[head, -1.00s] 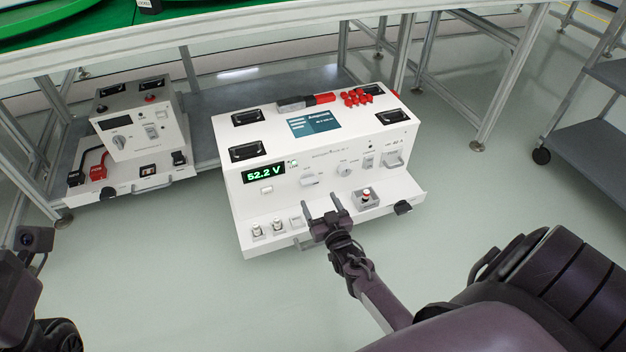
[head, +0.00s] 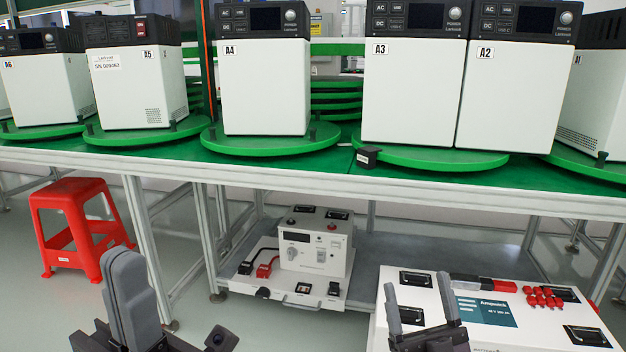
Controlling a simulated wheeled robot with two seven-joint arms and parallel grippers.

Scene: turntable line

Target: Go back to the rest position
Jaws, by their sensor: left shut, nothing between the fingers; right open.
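My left gripper (head: 126,268) stands upright at the lower left, its two grey fingers pressed together with nothing between them. Its fingers overlap the view of the floor near the red stool. My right gripper (head: 420,299) is at the bottom, right of centre. Its fingers point up and stand apart, with nothing between them. The tester's lower front is cut off by the frame.
The green-topped line table (head: 270,176) spans the view, with white power units such as A4 (head: 266,90) on green turntables. A smaller white tester (head: 318,255) sits on the lower shelf. A red stool (head: 72,212) stands at left. Floor shows between stool and shelf.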

